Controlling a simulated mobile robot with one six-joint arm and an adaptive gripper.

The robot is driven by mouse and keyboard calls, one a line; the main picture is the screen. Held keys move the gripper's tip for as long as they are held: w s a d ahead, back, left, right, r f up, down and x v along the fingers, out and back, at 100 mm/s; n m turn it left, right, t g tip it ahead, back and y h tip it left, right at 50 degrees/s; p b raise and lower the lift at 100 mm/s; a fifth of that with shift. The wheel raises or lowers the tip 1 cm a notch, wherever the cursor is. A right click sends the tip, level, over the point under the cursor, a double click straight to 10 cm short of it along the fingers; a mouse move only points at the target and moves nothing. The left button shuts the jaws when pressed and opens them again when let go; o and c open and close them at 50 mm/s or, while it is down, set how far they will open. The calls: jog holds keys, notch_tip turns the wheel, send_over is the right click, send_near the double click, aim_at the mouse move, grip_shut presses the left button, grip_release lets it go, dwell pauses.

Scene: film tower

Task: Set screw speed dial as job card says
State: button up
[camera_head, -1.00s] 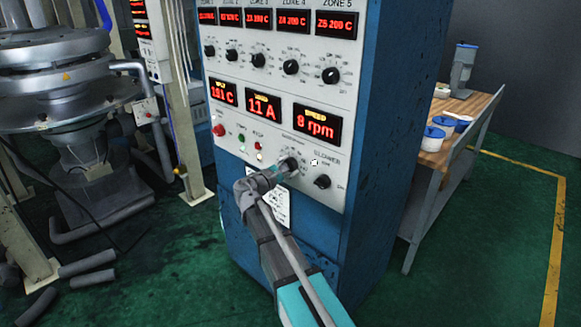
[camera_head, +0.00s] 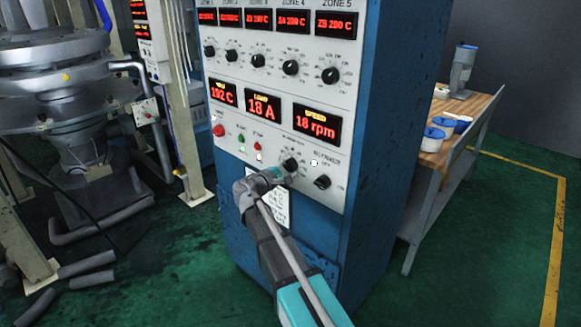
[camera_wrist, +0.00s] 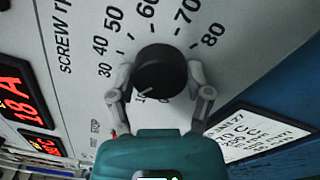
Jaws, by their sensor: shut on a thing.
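The black screw speed dial (camera_wrist: 160,70) shows in the wrist view, with its scale marked 30 to 80 around it. Its white pointer line is at the lower left of the knob, by a low mark partly hidden. My gripper (camera_wrist: 160,78) is shut on the dial, one finger on each side. In the head view the dial (camera_head: 290,165) sits low on the white panel, with my gripper (camera_head: 284,168) at it. The speed display (camera_head: 316,124) reads 18 rpm. A white card (camera_head: 272,208) hangs below, partly behind my arm; its text is too small to read.
The load display (camera_head: 264,107) reads 18 A. A red button (camera_head: 218,130) and a blower knob (camera_head: 322,182) are close by. A wooden bench (camera_head: 440,150) with tubs stands to the right. The green floor is open at the right.

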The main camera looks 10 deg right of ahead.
jog(key=o, duration=0.9)
jog(key=shift+a, duration=0.15)
jog(key=shift+o, duration=1.3)
jog(key=shift+d+m+p, duration=0.25)
jog(key=shift+m+p, duration=0.05)
jog(key=shift+p, duration=0.15)
